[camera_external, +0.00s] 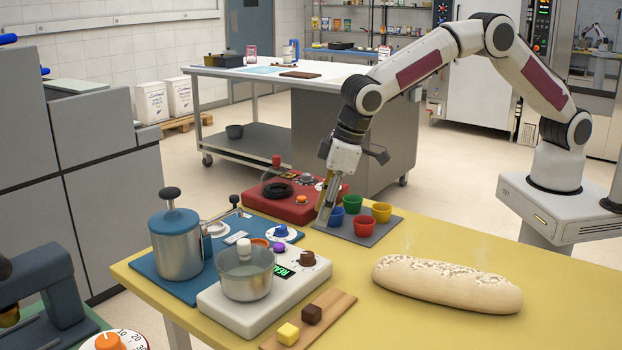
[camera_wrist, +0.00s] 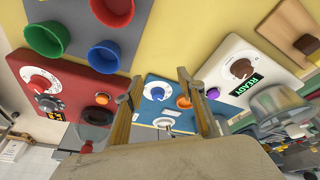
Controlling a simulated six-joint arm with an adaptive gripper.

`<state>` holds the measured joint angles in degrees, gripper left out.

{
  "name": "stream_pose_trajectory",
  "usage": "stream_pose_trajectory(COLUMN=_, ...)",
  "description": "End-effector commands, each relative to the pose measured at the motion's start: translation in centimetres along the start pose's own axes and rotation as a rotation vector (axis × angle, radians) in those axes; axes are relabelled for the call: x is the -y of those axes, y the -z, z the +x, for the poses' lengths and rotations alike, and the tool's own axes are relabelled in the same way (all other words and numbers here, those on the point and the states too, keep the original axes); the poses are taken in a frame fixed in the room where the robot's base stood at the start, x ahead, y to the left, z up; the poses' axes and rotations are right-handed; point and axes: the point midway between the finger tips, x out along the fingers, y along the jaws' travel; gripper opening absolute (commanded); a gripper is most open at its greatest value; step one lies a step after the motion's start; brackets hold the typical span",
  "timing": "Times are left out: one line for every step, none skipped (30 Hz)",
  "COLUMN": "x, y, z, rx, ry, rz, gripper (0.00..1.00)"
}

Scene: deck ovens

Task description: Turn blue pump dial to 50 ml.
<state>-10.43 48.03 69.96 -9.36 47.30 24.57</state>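The blue pump (camera_external: 174,255) is a steel canister with a blue lid on a blue base plate, on the yellow table. Its blue dial (camera_external: 281,231) sits on a white scale disc at the plate's right end. In the wrist view the blue dial (camera_wrist: 158,94) shows between my two fingers; its scale is too small to read. My gripper (camera_external: 323,219) points down to the right of the dial, by the cups, apart from the dial. In the wrist view my gripper (camera_wrist: 160,78) is open and empty, its fingers on either side of the dial's picture.
A red device (camera_external: 300,210) stands behind the blue plate. A grey mat with several coloured cups (camera_external: 364,226) lies beside my gripper. A white READY device with a pot (camera_external: 246,282) stands in front. A bread loaf (camera_external: 447,285) lies right; bare table is around it.

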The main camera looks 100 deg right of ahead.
Motion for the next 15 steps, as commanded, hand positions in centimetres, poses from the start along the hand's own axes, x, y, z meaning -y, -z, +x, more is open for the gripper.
stream_pose_trajectory(x=-0.4, y=0.3, z=0.1, rx=0.004, ry=0.010, rz=-0.026, gripper=0.39)
stream_pose_trajectory(x=-0.5, y=0.5, z=0.2, rx=0.006, ry=0.018, rz=-0.045, gripper=0.39)
stream_pose_trajectory(x=-0.7, y=0.8, z=0.2, rx=0.007, ry=0.028, rz=-0.069, gripper=0.39)
stream_pose_trajectory(x=-0.8, y=1.0, z=0.2, rx=0.008, ry=0.036, rz=-0.087, gripper=0.39)
stream_pose_trajectory(x=-1.0, y=1.2, z=0.2, rx=0.009, ry=0.043, rz=-0.107, gripper=0.39)
stream_pose_trajectory(x=-1.1, y=1.5, z=0.2, rx=0.009, ry=0.054, rz=-0.132, gripper=0.39)
stream_pose_trajectory(x=-1.3, y=1.7, z=0.2, rx=0.009, ry=0.061, rz=-0.151, gripper=0.39)
stream_pose_trajectory(x=-1.4, y=1.8, z=0.3, rx=0.009, ry=0.069, rz=-0.170, gripper=0.39)
stream_pose_trajectory(x=-1.6, y=2.1, z=0.3, rx=0.009, ry=0.079, rz=-0.195, gripper=0.39)
stream_pose_trajectory(x=-1.8, y=2.3, z=0.3, rx=0.008, ry=0.088, rz=-0.214, gripper=0.39)
stream_pose_trajectory(x=-1.9, y=2.5, z=0.3, rx=0.007, ry=0.096, rz=-0.234, gripper=0.39)
stream_pose_trajectory(x=-2.1, y=2.8, z=0.3, rx=0.005, ry=0.107, rz=-0.260, gripper=0.39)
stream_pose_trajectory(x=-2.2, y=3.0, z=0.3, rx=0.002, ry=0.115, rz=-0.278, gripper=0.39)
stream_pose_trajectory(x=-2.4, y=3.2, z=0.3, rx=-0.001, ry=0.123, rz=-0.298, gripper=0.39)
stream_pose_trajectory(x=-2.5, y=3.5, z=0.3, rx=-0.005, ry=0.135, rz=-0.323, gripper=0.39)
